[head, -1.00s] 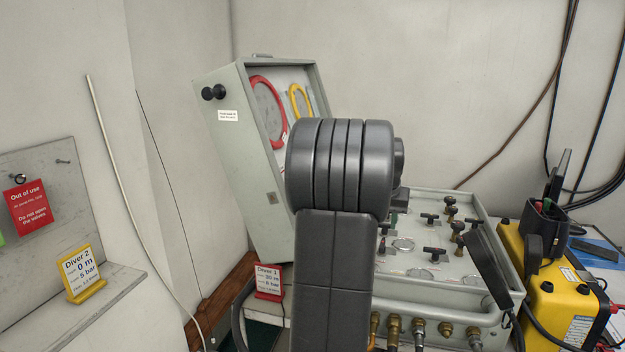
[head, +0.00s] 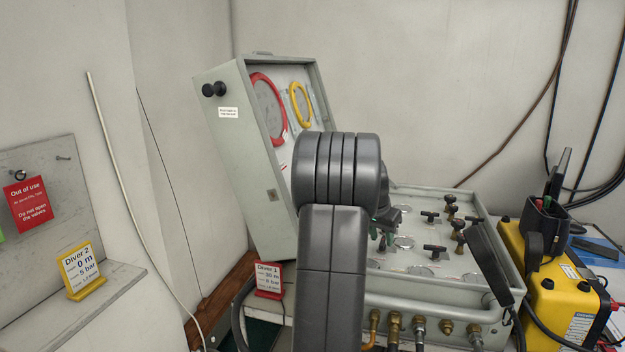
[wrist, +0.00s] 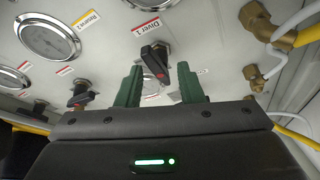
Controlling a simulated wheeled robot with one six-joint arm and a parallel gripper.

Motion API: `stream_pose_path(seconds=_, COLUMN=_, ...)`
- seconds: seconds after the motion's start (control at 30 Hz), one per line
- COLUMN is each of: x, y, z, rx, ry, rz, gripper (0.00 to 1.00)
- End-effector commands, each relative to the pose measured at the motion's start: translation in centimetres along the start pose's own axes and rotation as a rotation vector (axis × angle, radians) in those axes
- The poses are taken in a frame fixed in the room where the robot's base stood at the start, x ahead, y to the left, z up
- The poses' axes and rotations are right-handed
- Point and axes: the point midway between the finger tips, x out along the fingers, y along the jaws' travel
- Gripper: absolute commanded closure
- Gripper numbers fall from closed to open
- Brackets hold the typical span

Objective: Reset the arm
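My gripper (wrist: 159,78) shows in the wrist view as two green fingers standing apart, with nothing held between them. A black valve handle with a red mark (wrist: 154,62), under the label "Diver 1" (wrist: 146,28), appears between and beyond the fingertips. I cannot tell how far off it is, but no finger is seen closed on it. In the head view my arm stands upright in front of the grey air panel (head: 440,282). My gripper is mostly hidden behind it, with a little green showing over the panel's left side.
The panel's open lid (head: 240,165) leans behind, left of my arm. A red "Diver 1" card (head: 268,280) stands at the panel's left. A yellow case (head: 555,300) is at the right. A "Diver 2" card (head: 80,270) and a red "Out of use" sign (head: 28,203) are at the left.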

Motion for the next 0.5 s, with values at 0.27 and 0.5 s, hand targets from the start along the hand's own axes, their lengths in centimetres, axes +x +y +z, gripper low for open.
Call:
stream_pose_path(seconds=0.27, x=0.05, y=-0.32, z=-0.01, rx=0.165, ry=0.0, rz=0.069, gripper=0.66)
stream_pose_path(seconds=0.5, x=0.02, y=-0.45, z=-0.11, rx=0.285, ry=0.0, rz=0.119, gripper=0.66)
